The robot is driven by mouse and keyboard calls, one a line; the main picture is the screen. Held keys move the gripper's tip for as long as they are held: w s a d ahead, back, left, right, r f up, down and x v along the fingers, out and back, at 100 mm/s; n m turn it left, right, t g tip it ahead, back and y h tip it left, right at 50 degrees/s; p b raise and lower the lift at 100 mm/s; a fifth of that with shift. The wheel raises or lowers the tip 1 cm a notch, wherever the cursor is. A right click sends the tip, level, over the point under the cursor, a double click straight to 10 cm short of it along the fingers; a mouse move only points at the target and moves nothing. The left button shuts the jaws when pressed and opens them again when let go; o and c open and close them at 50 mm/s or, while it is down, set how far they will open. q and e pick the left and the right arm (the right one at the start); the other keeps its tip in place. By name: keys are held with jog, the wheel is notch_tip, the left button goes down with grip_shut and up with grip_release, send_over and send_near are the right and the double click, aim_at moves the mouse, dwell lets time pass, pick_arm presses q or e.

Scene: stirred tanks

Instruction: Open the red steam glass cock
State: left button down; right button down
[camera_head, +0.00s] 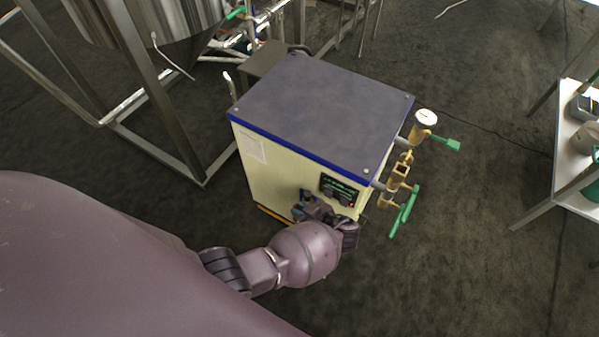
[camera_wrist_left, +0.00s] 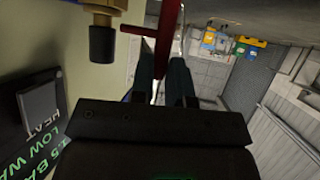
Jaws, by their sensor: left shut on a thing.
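The red steam glass cock (camera_wrist_left: 168,20) shows in the left wrist view as a red lever on a thin red stem, at the top centre by the fingertips. My left gripper (camera_wrist_left: 161,65) is shut on this red lever; the fingers partly hide it. In the head view my left gripper (camera_head: 308,207) is at the cream front of the boiler box (camera_head: 262,172), left of the dark display panel (camera_head: 339,188). The cock cannot be made out in the head view. My right gripper is in neither view.
A brass fitting with a black end (camera_wrist_left: 103,42) is close left of the fingers. Green-handled brass valves (camera_head: 399,175) and a gauge (camera_head: 426,118) project from the boiler's right side. A steel tank frame (camera_head: 150,90) stands left; a white table (camera_head: 570,150) stands right.

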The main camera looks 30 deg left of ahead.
pick_arm(q)
jog(key=shift+d+f+y+b, duration=0.1)
jog(key=shift+d+y+b, duration=0.3)
jog(key=shift+y+b, duration=0.25)
jog(key=c, duration=1.1)
grip_release()
jog(key=shift+d, duration=0.1)
